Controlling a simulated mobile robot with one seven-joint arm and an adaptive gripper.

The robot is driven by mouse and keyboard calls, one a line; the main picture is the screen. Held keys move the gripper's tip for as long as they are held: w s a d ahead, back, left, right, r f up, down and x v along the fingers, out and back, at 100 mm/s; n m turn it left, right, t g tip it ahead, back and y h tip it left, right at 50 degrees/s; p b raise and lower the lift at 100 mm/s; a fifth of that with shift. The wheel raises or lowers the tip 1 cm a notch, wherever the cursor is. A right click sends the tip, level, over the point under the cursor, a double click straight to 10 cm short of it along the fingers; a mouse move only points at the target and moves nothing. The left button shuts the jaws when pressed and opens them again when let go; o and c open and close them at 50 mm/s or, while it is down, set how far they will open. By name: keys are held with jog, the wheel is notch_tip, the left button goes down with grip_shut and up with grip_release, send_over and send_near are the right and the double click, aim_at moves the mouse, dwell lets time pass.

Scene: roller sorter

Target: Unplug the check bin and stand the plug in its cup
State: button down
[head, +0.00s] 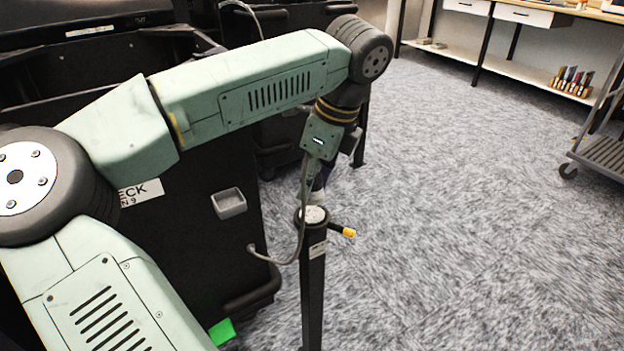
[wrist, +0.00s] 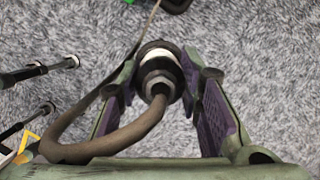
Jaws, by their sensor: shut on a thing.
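The check bin (head: 185,255) is a dark cabinet at the left, with a partly hidden "CHECK" label (head: 142,192). A small grey open cup (head: 229,203) is on its side. A grey cable (head: 270,259) runs from the bin up to my gripper (head: 314,188), which is directly above a black post (head: 313,285) with a pale round top (head: 312,214). In the wrist view my gripper (wrist: 172,88) is shut on the plug (wrist: 158,78), with the cable bending away left. I cannot tell whether the plug touches the post top.
A short side arm with a yellow tip (head: 348,232) sticks out of the post. A green piece (head: 222,332) shows low by the bin. A workbench (head: 530,14) and a grey cart (head: 605,152) stand at the far right. Carpet right of the post is clear.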

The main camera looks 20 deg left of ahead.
aim_at(312, 195)
jog(key=shift+f, duration=0.2)
dwell(0.6)
jog(key=shift+f+b, duration=1.65)
jog(key=shift+b, duration=0.2)
jog(key=c, duration=1.1)
grip_release()
jog(key=shift+a, duration=0.1)
jog(key=shift+o, duration=0.2)
jog(key=shift+r, duration=0.1)
